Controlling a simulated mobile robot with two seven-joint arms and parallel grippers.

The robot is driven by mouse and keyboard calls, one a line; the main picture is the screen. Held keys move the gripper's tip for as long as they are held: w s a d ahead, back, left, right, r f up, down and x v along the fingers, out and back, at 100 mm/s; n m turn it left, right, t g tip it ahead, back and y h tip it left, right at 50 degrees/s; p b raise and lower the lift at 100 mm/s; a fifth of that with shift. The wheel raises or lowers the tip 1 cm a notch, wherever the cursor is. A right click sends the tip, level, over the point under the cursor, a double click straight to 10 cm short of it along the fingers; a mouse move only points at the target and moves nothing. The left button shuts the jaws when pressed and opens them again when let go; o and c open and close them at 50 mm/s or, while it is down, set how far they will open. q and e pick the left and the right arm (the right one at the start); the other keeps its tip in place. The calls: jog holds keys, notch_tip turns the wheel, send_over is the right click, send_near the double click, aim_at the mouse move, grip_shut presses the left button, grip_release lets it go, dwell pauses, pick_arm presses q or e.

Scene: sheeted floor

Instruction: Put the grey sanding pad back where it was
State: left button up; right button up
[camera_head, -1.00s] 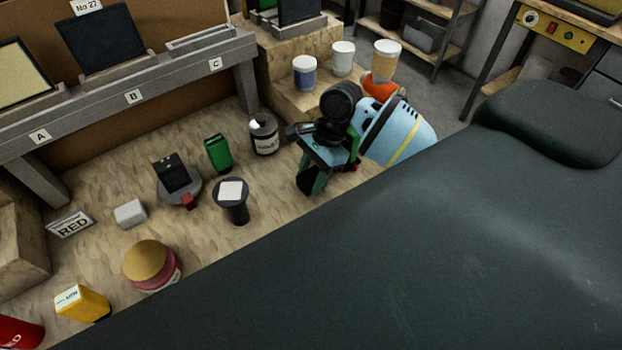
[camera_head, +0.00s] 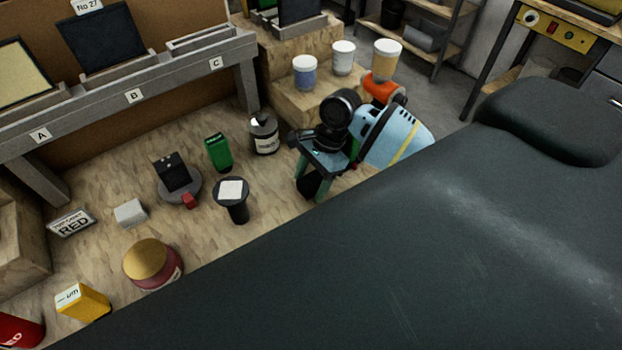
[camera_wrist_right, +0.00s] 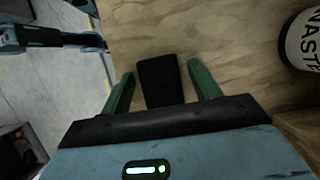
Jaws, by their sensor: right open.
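My right gripper (camera_head: 315,192) is open, pointing down over the wooden board at the right of the workbench in the head view. In the right wrist view, a dark, flat block (camera_wrist_right: 160,80) lies between its two green fingers (camera_wrist_right: 160,88), with a gap on each side. I cannot tell whether this dark block is the sanding pad. A small light grey block (camera_head: 130,212), which may be the grey sanding pad, lies on the board at the left, far from the gripper. My left gripper is not seen.
Near the gripper stand a labelled tin (camera_head: 264,136), a green box (camera_head: 218,152) and a black stand with a white top (camera_head: 232,198). Cups (camera_head: 305,72) stand on a wooden step.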

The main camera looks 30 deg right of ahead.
jog(key=v, duration=1.2)
jog(key=shift+r, duration=0.2)
jog(key=shift+s+f, duration=0.1)
